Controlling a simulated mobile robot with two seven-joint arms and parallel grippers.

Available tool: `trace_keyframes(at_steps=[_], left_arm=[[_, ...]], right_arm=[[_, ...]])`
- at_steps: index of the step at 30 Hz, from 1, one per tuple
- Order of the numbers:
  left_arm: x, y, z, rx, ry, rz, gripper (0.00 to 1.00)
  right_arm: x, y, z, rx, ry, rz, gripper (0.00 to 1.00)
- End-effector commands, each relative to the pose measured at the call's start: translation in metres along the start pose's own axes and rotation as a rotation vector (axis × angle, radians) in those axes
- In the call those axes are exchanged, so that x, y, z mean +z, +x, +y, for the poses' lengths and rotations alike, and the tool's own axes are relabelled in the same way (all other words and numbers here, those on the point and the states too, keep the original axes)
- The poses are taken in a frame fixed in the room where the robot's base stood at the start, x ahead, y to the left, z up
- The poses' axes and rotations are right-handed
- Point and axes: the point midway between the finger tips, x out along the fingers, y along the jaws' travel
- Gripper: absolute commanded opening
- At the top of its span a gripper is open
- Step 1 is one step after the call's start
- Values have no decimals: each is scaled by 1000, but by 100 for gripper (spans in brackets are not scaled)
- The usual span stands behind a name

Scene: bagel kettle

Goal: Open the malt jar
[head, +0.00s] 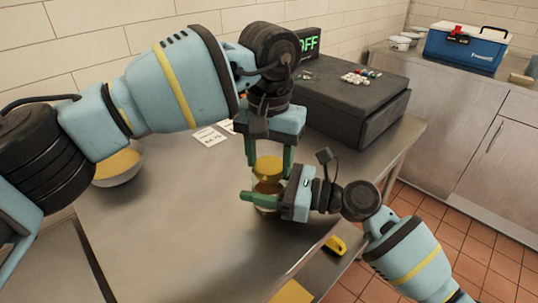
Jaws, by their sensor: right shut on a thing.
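The malt jar (266,187) stands on the steel table, a clear jar with brown contents and a yellow lid (268,163). The lid sits on top of the jar. My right gripper (262,198) comes from the right and is shut on the jar's body; its fingers hide part of the lower jar. My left gripper (269,157) points down from above, with its green fingers on either side of the lid. The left fingers look open, with a small gap showing beside the lid.
A bowl (118,178) with yellow contents is at the left, partly behind my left arm. A blue cooler (466,47) is on the far counter. The table's front left is clear.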

Motion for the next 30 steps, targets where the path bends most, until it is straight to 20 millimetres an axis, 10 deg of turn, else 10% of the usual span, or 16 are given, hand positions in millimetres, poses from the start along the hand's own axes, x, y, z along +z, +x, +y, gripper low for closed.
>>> trace_keyframes(at_steps=[6,13,30], left_arm=[[0,0,0,-1,0,0,23],[0,0,0,-1,-94,0,23],[0,-1,-1,-1,-991,1,23]], right_arm=[[-1,0,0,0,0,1,0],[-1,0,0,0,0,1,0],[-1,0,0,-1,1,1,0]])
